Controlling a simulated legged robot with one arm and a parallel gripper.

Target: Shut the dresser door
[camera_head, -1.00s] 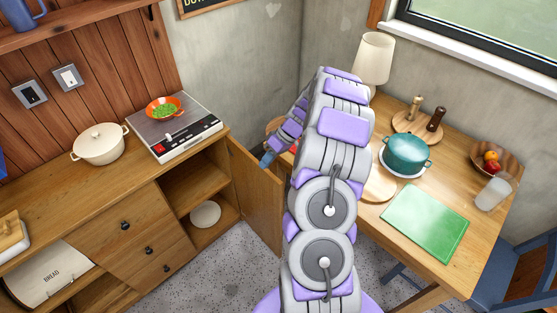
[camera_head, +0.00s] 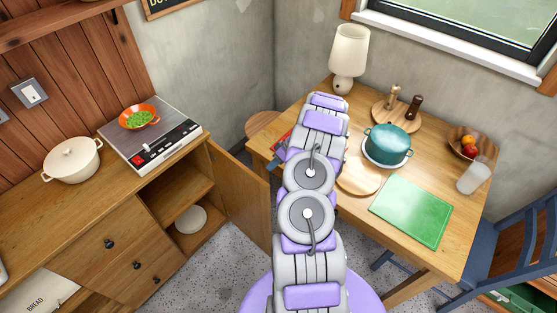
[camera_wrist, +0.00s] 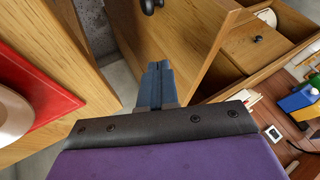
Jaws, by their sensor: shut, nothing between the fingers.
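The wooden dresser (camera_head: 93,225) stands on the left. Its door (camera_head: 241,205) is swung wide open beside an open compartment (camera_head: 180,190) with a white plate (camera_head: 190,219) in it. My gripper (camera_head: 274,164) is mostly hidden behind my arm, near the table edge beyond the door. A black knob (camera_wrist: 150,5) shows on the door's face. I cannot tell whether the fingers touch the door.
The wooden table (camera_head: 335,225) stands right of the door, with a teal pot (camera_head: 388,143), a green board (camera_head: 411,211) and a lamp (camera_head: 349,55). A red item (camera_wrist: 35,108) lies near its edge. A stool (camera_head: 262,125) stands behind. Speckled floor (camera_head: 222,270) lies clear before the dresser.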

